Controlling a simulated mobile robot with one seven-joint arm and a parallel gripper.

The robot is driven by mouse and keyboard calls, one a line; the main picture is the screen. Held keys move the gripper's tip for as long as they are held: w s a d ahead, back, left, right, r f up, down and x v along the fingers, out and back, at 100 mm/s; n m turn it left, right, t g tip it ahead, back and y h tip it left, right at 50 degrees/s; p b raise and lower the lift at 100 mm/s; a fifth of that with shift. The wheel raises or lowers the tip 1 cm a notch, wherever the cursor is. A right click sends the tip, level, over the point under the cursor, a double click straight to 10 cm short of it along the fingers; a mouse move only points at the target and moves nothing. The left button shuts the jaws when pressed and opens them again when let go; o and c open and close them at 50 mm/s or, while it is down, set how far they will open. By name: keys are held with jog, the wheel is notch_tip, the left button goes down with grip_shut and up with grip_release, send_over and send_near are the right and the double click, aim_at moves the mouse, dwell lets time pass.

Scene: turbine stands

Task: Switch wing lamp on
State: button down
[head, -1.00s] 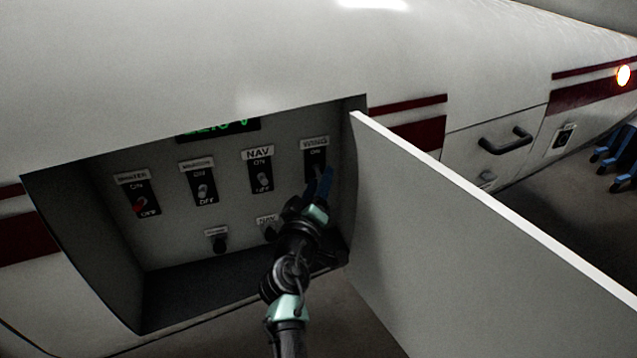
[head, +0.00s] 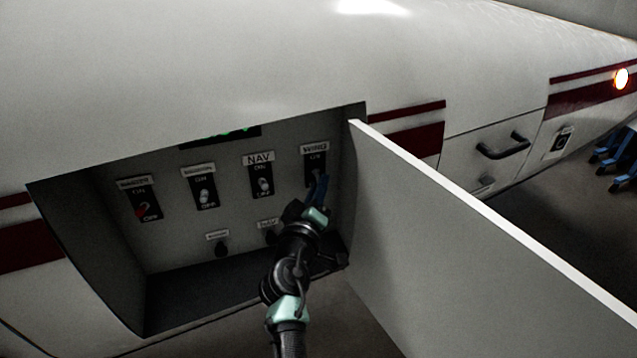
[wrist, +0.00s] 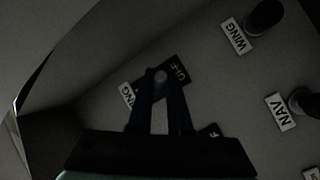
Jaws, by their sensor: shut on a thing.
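The wing switch (head: 314,160) is the rightmost one in the top row of the panel, a dark plate under a white label. My gripper (head: 320,181) reaches into the recess from below, and its blue fingers cover the lower part of this plate. In the wrist view the fingertips of my gripper (wrist: 160,80) are closed around the small round switch lever (wrist: 160,76). The OFF end of the plate (wrist: 177,71) shows beside the fingers. The lever's exact setting is hard to tell.
A NAV switch (head: 261,175) and two more switches stand left of it. Black knobs (wrist: 266,17) with WING and NAV labels lie below. The open panel door (head: 460,230) stands close on the right. The recess wall (head: 95,235) bounds the left.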

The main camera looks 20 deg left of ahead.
aim_at(317, 173)
jog(key=shift+r+n+g+p, duration=0.4)
jog(key=shift+r+g+p, duration=0.45)
jog(key=shift+p, duration=2.4)
jog(key=r+n+g+p, duration=0.1)
jog(key=p, duration=0.5)
jog(key=shift+g+h, duration=0.35)
jog(key=shift+h, duration=0.05)
jog(key=g+p, duration=0.1)
jog(key=p, duration=0.1)
jog(key=n+g+p, duration=0.1)
jog(key=p, duration=0.1)
jog(key=shift+a+r+h, duration=0.1)
jog(key=shift+r+h, duration=0.15)
jog(key=shift+h, duration=0.15)
jog(key=shift+w+r+n+g+h+p, duration=0.15)
jog(key=shift+n+g+h+p, duration=0.25)
jog(key=shift+g+p, duration=0.5)
jog(key=shift+g, duration=0.3)
jog(key=c, duration=0.8)
grip_release()
jog(key=shift+c, duration=0.2)
